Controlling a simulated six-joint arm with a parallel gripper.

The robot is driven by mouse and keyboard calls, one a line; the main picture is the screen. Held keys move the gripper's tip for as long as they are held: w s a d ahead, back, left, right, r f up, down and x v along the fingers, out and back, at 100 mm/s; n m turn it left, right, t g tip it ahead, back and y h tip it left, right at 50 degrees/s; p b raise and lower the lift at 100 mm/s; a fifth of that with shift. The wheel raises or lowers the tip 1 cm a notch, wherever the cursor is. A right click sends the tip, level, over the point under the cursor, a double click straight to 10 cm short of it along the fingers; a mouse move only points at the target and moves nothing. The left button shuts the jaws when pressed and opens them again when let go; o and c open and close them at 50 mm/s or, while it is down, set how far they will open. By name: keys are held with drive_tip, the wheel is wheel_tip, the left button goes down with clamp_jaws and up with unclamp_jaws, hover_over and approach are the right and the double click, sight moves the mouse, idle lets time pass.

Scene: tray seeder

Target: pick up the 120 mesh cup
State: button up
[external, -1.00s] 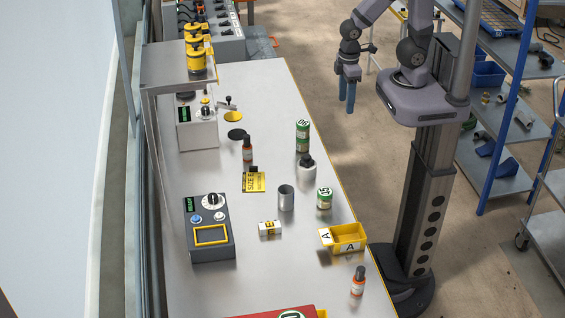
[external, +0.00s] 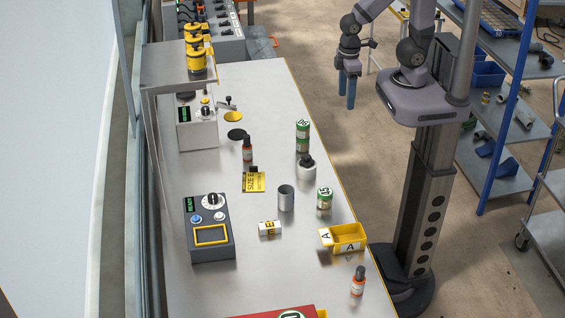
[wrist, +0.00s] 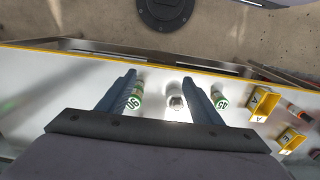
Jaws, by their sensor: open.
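No cup with a readable 120 mark shows in either view. A green-and-white cup marked 90 (external: 302,136) stands by the right side of the bench, and it also shows in the wrist view (wrist: 134,98). Another green-and-white cup, whose number looks like 45 (external: 324,199), stands nearer the camera; it shows in the wrist view too (wrist: 220,100). A plain grey cup (external: 286,198) stands left of it, without a visible label. My gripper (external: 346,106) is open and empty, beyond the bench's right edge in the external view; its fingers (wrist: 159,76) point down in the wrist view.
A yellow tray marked A (external: 349,244) and an orange bottle (external: 358,282) sit near the bench's right edge. A dark control box (external: 209,227) is at left. A red box (external: 272,314) is cut off below.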

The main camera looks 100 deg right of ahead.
wheel_tip(320, 180, up, 3)
drive_tip(key=n+t+y+b, duration=0.3)
drive_tip(key=t+y+b, duration=0.1)
drive_tip(key=t+b, duration=1)
hover_over(280, 197)
drive_tip(key=s+d+b, duration=0.1)
drive_tip(key=s, duration=0.5)
drive_tip(key=g, duration=0.1)
drive_tip(key=f, duration=2.1)
drive_tip(key=shift+w+d, duration=0.15)
drive_tip(key=shift+d, duration=0.15)
drive_tip(key=shift+p+x, duration=0.35)
drive_tip(key=shift+x, duration=0.8)
drive_tip(key=shift+w+f+p, duration=0.35)
drive_tip(key=shift+w+p, duration=0.05)
drive_tip(key=shift+w, duration=0.4)
drive_tip(key=shift+w+f+p, duration=0.3)
drive_tip(key=shift+w+p, duration=0.1)
drive_tip(key=shift+w, duration=0.4)
drive_tip(key=shift+x, duration=0.9)
drive_tip(key=shift+f, duration=0.1)
